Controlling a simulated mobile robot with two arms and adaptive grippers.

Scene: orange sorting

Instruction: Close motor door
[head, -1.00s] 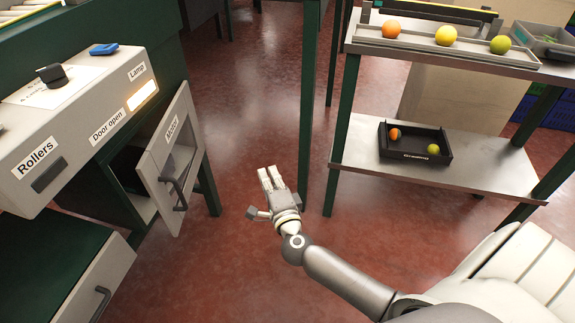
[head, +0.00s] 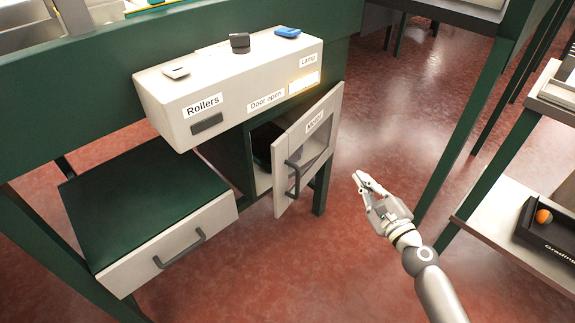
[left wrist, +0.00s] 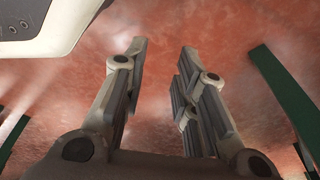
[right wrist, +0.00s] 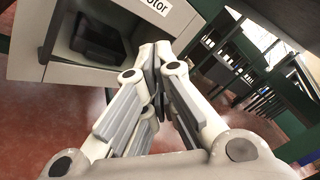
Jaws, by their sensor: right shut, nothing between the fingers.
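The motor door (head: 307,150) is a light grey hinged panel labelled "Motor", with a window and a dark bar handle (head: 293,178). It stands partly open in front of its compartment (head: 262,150), which holds a dark object. My right gripper (head: 359,178) is shut and empty, to the right of the door and apart from it. In the right wrist view the shut fingers (right wrist: 155,62) point towards a light grey frame with a "Motor" label (right wrist: 157,6) and a dark box. My left gripper (left wrist: 162,60) is open and empty above the red floor, outside the head view.
The control box (head: 230,90) with "Rollers", "Door open" and "Lamp" labels sits above the compartment, its lamp (head: 304,82) lit. A drawer (head: 170,245) juts out at left. A shelf rack (head: 490,212) with a dark tray (head: 545,232) stands at right. Red floor lies between.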

